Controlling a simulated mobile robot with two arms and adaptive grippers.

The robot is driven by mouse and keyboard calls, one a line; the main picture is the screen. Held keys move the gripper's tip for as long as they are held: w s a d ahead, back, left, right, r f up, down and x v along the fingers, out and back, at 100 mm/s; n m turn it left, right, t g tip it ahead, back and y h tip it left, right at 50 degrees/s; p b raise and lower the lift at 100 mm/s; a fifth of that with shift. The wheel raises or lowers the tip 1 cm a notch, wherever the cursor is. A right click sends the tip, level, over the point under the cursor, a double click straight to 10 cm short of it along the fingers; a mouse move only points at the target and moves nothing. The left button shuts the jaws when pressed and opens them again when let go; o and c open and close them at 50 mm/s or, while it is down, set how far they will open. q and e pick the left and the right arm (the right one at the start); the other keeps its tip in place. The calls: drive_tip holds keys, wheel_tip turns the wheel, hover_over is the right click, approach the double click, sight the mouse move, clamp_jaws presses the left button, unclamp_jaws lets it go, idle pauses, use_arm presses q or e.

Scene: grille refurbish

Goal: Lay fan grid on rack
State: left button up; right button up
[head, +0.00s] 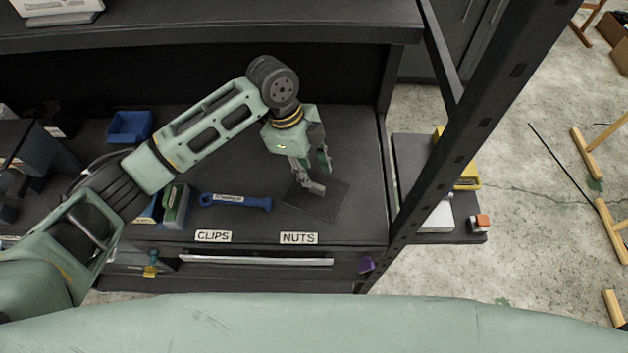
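My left gripper (319,180) reaches over the dark shelf from the left and points down. Its fingers look spread apart, with nothing visible between them. Below them a thin dark square (318,203) lies flat on the shelf behind the NUTS label. I cannot tell whether it is the fan grid or a mat, nor whether a fingertip touches it. No fan grid is clearly recognisable. Wooden frame pieces (585,155) stand at the right on the concrete floor; I cannot tell whether they belong to the rack. My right gripper is out of view.
A blue wrench-like tool (236,201) lies behind the CLIPS label (213,236). A blue bin (129,127) and small boxes are at the left. A dark upright post (470,130) bounds the shelf's right side. Beyond it is a low side shelf (412,152) with a yellow item.

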use_arm(q)
drive_tip(key=v, duration=0.6)
drive_tip(key=shift+r+b, duration=0.25)
drive_tip(key=shift+b, duration=0.2)
drive_tip(key=shift+f, duration=0.1)
